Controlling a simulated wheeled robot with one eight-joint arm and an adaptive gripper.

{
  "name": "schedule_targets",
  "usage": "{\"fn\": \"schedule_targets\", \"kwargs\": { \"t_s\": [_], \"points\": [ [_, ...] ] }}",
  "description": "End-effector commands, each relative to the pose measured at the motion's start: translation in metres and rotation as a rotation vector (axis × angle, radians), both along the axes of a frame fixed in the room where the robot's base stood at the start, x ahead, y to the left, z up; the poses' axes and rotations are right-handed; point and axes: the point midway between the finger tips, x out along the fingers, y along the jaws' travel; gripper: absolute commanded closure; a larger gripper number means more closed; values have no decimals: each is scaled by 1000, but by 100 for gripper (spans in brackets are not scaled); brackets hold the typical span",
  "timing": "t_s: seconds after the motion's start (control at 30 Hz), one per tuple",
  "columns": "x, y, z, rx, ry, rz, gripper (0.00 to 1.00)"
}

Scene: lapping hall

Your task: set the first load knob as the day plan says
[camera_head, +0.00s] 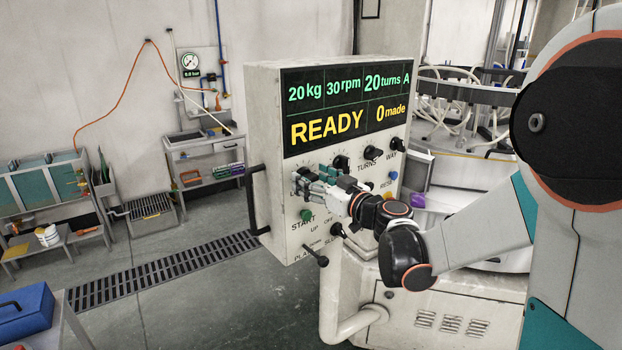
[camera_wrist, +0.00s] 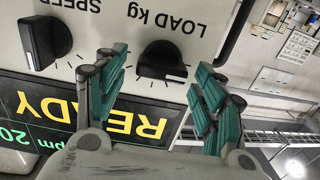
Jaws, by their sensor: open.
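The control panel (camera_head: 275,190) faces me, with a display (camera_head: 345,105) reading 20 kg, 30 rpm, 20 turns A, READY and 0 made. My gripper (camera_head: 315,188) is at the panel's left side, over the load area, and hides that knob in the head view. In the wrist view, which shows the panel upside down, the black LOAD kg knob (camera_wrist: 162,62) lies between the open fingers of my gripper (camera_wrist: 160,76). Gaps show on both sides of the knob. Its white mark points to the lower right there.
The black SPEED knob (camera_wrist: 45,42) is close beside my left finger in the wrist view. The turns knob (camera_head: 373,153), green start button (camera_head: 306,215) and blue reset button (camera_head: 393,175) share the panel. A black handle (camera_head: 255,200) projects from its left edge.

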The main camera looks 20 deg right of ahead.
Motion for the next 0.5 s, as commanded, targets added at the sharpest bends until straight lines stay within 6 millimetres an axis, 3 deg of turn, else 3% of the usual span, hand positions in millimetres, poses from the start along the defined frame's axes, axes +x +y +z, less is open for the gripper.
{"fn": "schedule_targets", "kwargs": {
  "t_s": [0.4,0.5],
  "points": [
    [7,4,0,0,0,0,37],
    [7,4,0,0,0,0,59]
  ]
}}
